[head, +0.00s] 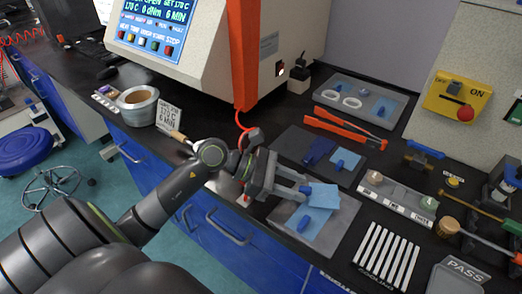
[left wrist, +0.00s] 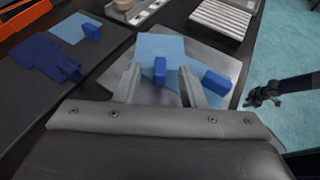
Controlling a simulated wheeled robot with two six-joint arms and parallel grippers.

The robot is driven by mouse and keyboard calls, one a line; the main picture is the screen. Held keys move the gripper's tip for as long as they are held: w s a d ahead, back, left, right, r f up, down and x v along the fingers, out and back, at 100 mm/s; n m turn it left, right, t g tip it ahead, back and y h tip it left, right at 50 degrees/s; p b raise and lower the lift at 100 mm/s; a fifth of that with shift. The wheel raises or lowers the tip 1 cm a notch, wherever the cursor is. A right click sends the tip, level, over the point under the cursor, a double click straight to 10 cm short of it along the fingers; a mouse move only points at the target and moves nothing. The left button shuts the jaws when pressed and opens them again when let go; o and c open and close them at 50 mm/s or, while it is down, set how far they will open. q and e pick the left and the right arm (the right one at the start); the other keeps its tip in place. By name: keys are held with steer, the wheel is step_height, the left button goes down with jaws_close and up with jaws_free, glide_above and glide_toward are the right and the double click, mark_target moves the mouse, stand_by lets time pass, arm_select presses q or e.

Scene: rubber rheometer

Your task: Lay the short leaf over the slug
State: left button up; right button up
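A light-blue sheet (head: 324,197) with a small dark-blue tab (left wrist: 159,71) lies on a grey plate (head: 342,232). A second light-blue sheet (head: 311,228) lies partly under or against it, with its own blue tab (left wrist: 217,82). I cannot tell which sheet is the short leaf. My left gripper (head: 306,188) is at the plate. In the left wrist view its fingers (left wrist: 160,80) stand apart on either side of the first tab, with a gap each side. No slug can be made out. My right gripper is not in view.
A black mat (head: 290,143) behind the plate holds a dark-blue piece (head: 318,151) and another tabbed light-blue sheet (head: 345,158). Orange-red tongs (head: 340,125) lie beyond. A two-well block (head: 398,198) and a white slatted rack (head: 386,256) stand to the right.

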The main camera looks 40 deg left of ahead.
arm_select(q)
steer(key=shift+a, duration=0.15)
